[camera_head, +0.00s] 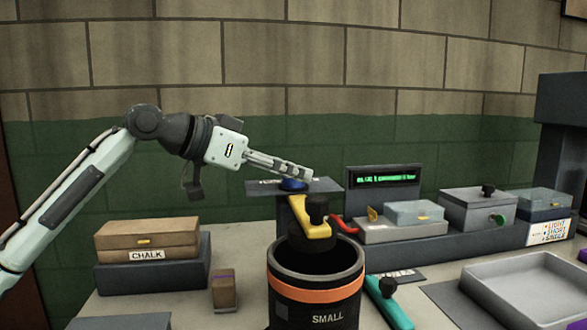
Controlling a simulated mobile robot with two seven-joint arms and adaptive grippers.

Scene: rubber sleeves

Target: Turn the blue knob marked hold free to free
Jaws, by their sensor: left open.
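The blue knob (292,185) sits on a dark raised plate (325,185) behind the black bin. A label on the plate is partly hidden by my gripper, and I cannot read the knob's setting. My left gripper (308,176) reaches in from the left. Its fingers are open, just above and beside the knob; I cannot tell whether they touch it. My right gripper is out of view.
A black bin marked SMALL (315,290) with a yellow-handled part (310,217) stands in front. A CHALK box (148,237) is at left. A green display (385,177), several small boxes and a grey tray (535,285) are at right.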

